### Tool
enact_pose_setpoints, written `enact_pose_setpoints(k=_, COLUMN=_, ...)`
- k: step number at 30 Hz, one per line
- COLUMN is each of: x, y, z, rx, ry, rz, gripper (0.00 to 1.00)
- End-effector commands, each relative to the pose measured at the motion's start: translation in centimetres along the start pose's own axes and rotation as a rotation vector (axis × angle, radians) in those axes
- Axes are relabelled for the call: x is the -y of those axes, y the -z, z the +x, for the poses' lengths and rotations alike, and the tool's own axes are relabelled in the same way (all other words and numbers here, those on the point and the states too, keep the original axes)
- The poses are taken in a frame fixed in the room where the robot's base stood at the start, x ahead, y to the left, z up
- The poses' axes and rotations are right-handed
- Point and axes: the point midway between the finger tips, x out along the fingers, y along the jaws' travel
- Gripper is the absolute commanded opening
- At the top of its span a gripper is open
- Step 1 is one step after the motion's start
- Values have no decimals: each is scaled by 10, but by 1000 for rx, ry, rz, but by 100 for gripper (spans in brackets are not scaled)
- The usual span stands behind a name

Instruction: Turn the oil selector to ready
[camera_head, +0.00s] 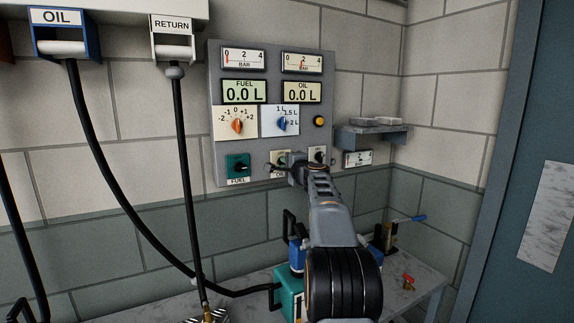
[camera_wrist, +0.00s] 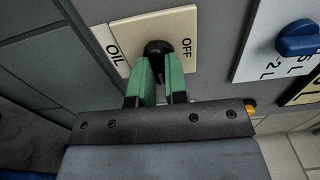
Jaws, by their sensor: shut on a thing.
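The oil selector is a black knob (camera_wrist: 157,47) on a cream plate (camera_wrist: 124,30) marked OIL and OFF in the wrist view. My gripper (camera_wrist: 159,66) has its two green fingers on either side of the knob and is shut on it. The fingers hide part of the plate, and I cannot tell which way the knob points. In the head view, my gripper (camera_head: 284,164) reaches the lower row of the grey panel (camera_head: 214,100). The selector's plate (camera_head: 274,172) is mostly covered there by the gripper.
A green FUEL selector (camera_head: 237,167) sits left of my gripper. Above are a blue knob (camera_head: 282,124), an orange knob (camera_head: 237,126) and displays, both reading 0.0 L. A small shelf (camera_head: 372,135) juts out at right. Hoses hang at left, and a bench (camera_head: 252,290) stands below.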

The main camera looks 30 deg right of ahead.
Motion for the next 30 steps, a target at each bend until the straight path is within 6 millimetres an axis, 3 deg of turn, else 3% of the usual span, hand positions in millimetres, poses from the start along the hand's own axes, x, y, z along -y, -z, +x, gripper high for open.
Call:
enact_pose_setpoints(k=6, x=0, y=0, z=0, rx=0, ry=0, rz=4, gripper=0)
enact_pose_setpoints(k=7, x=0, y=0, z=0, rx=0, ry=0, rz=4, gripper=16)
enact_pose_setpoints(k=15, x=0, y=0, z=0, rx=0, ry=0, rz=2, gripper=39)
enact_pose_setpoints(k=23, x=0, y=0, z=-2, rx=0, ry=1, rz=1, gripper=39)
enact_pose_setpoints(k=30, x=-3, y=0, z=-35, rx=-1, ry=3, rz=0, gripper=39)
